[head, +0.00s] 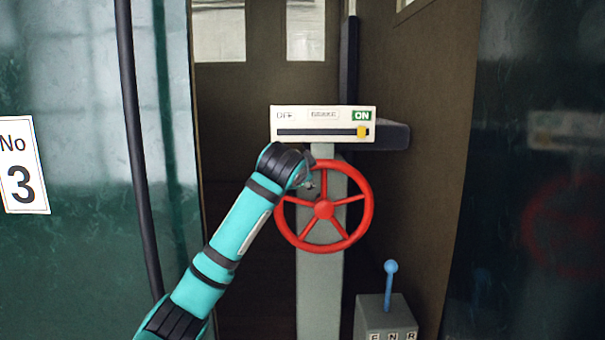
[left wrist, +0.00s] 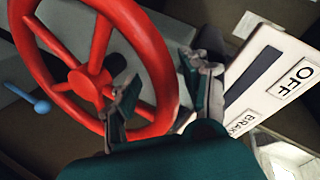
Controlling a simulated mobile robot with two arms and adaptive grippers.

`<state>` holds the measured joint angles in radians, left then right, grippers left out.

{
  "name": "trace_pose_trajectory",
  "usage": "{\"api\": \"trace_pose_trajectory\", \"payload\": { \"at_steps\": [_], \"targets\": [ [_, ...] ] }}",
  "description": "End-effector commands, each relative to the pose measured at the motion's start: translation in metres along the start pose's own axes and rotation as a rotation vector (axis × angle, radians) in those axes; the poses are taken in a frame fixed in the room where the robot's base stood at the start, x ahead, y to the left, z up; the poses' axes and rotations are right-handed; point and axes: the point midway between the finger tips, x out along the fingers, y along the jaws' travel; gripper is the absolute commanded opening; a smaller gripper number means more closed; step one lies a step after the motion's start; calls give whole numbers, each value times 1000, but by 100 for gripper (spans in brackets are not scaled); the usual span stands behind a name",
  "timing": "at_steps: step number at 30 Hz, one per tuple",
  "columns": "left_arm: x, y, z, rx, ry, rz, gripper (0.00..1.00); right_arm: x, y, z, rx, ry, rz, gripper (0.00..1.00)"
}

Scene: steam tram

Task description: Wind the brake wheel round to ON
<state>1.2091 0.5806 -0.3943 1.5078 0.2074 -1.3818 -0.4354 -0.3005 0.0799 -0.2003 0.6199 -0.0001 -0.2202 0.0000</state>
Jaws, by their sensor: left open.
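The red brake wheel (head: 323,209) stands on a grey post (head: 320,285). Above it, the white brake panel (head: 300,112) has OFF at its left end and a green ON label (head: 361,115) at its right. The yellow pointer (head: 361,131) sits at the right end of the slot, under ON. My left gripper (head: 308,183) is at the wheel's upper left rim, partly hidden by its own wrist. In the left wrist view the open gripper (left wrist: 160,92) has its fingers on either side of the red rim (left wrist: 150,50). I cannot tell whether they touch it.
A grey box (head: 387,318) with a blue-knobbed lever (head: 391,267) stands at the lower right, close to the wheel. A dark vertical pole (head: 132,130) is on the left. A brown wall (head: 425,150) is close on the right.

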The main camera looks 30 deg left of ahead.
Motion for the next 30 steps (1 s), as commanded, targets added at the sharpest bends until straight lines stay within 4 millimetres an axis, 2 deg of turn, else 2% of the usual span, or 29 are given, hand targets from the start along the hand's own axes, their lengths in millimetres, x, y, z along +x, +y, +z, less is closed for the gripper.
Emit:
{"api": "trace_pose_trajectory", "payload": {
  "at_steps": [4, 8, 15, 21, 25, 30],
  "targets": [
    [-2, 0, 0, 0, -1, -1, 47, 0, 1, 0, 0, 1, 1, 92],
    [-18, -1, 0, 0, 2, -3, 47, 0, 1, 0, 0, 1, 1, 92],
    [-69, 0, -1, 1, 3, -3, 47, 0, 0, 0, 0, 1, 1, 92],
    [-104, 0, -1, 0, 2, -1, 47, 0, 0, 0, 0, 1, 0, 92],
    [-116, 0, -1, 0, 2, -1, 47, 0, 0, 0, 0, 1, 0, 92],
    [-121, 1, 0, 0, 0, 0, 47, 0, 0, 0, 0, 1, 0, 92]
  ]
}}
